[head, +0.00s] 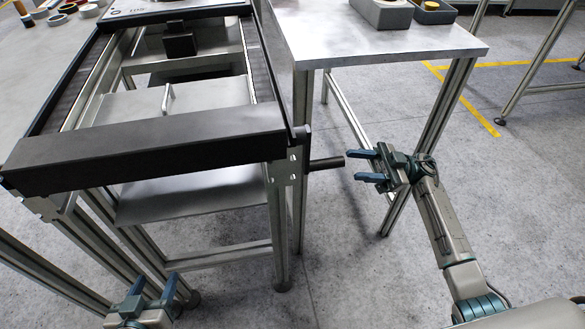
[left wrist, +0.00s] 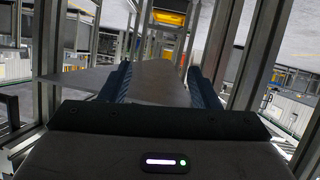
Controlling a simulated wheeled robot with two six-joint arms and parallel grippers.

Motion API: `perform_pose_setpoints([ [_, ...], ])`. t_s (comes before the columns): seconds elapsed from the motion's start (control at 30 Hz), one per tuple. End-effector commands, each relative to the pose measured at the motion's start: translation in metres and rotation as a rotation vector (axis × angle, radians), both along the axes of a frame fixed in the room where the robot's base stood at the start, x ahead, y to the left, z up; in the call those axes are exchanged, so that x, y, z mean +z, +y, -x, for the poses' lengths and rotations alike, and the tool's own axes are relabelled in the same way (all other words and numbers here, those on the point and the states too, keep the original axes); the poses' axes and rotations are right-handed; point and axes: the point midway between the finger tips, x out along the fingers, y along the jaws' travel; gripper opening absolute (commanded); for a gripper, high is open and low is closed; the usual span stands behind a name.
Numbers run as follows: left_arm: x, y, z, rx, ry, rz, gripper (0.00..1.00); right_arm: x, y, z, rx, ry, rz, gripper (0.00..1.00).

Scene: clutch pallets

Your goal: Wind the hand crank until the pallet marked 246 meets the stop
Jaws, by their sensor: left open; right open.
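The hand crank's dark handle (head: 325,163) sticks out to the right from the side of the conveyor frame (head: 150,145). My right gripper (head: 354,166) is open, its fingers pointing left at the handle's free end. The handle is not gripped; whether a finger touches it I cannot tell. My left gripper (head: 154,284) is open and empty, low in front of the frame; its fingers also show in the left wrist view (left wrist: 160,75). A dark block (head: 180,46) sits between the rails. No pallet marked 246 can be made out, and I cannot identify the stop.
A metal table (head: 385,38) with grey bins (head: 388,12) stands right of the conveyor, its legs behind my right gripper. A lower shelf (head: 190,194) and frame legs stand near my left gripper. The floor (head: 370,270) at front right is clear apart from my arm.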

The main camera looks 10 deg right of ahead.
Motion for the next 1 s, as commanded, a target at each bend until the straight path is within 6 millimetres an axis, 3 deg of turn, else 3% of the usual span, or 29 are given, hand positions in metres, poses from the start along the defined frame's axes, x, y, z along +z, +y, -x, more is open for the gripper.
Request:
perform_pose_setpoints([
  [0.6, -0.027, -0.005, 0.028, -0.018, 0.186, 0.015, 0.56, 0.036, 0.088, 0.012, 0.01, -0.002, 0.001, 0.43],
  [1.0, -0.03, -0.006, 0.03, -0.02, 0.201, 0.015, 0.56, 0.04, 0.098, 0.013, 0.008, -0.001, 0.003, 0.43],
])
